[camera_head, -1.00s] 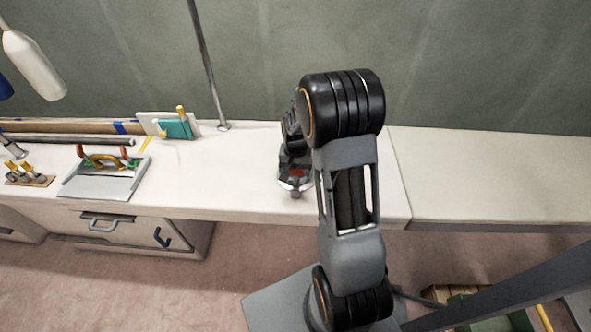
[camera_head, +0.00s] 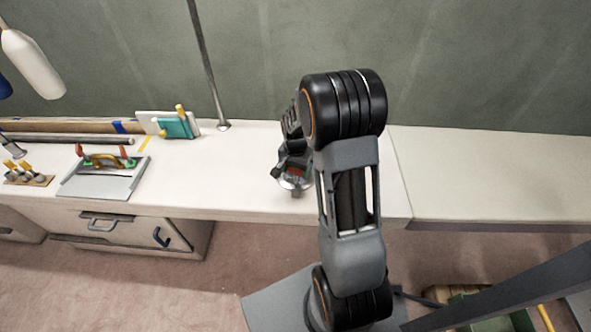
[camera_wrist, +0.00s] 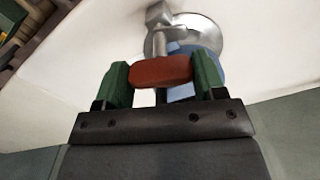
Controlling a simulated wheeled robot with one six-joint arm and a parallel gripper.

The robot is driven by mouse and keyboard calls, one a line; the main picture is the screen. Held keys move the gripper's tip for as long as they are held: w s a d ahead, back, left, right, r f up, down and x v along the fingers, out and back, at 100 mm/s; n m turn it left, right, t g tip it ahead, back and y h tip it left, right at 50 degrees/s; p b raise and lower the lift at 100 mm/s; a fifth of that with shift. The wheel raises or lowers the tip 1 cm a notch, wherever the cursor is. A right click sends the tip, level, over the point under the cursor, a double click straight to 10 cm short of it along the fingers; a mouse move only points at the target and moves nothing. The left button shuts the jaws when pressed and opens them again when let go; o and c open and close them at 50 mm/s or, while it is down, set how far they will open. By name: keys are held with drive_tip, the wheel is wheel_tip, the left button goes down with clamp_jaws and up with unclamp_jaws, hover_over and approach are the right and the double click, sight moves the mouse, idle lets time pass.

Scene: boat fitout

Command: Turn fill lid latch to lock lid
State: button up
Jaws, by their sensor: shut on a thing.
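The fill lid (camera_wrist: 208,32) is a round silver metal fitting on the white bench top; it also shows in the head view (camera_head: 294,183), partly hidden by my arm. The latch has a red-orange handle (camera_wrist: 161,71), which lies crosswise between the two green fingers of my gripper (camera_wrist: 163,76). My gripper is shut on this handle. A metal post stands between the handle and the fitting in the wrist view. A blue part (camera_wrist: 207,66) shows just behind the handle. In the head view my arm hides most of the gripper.
The white bench top (camera_head: 480,175) is clear to the right. On the left are a grey tray (camera_head: 103,185) with tools, a teal block (camera_head: 176,129) and a small rack of yellow-handled tools (camera_head: 25,174).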

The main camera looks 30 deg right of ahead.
drive_tip(key=m+b, duration=0.1)
drive_tip(key=m, duration=1.2)
drive_tip(key=shift+m+b, duration=0.35)
drive_tip(key=shift+m, duration=0.05)
idle(0.4)
drive_tip(key=o, duration=0.9)
drive_tip(key=shift+r, duration=0.1)
wheel_tip(320, 180, up, 8)
drive_tip(key=p, duration=0.6)
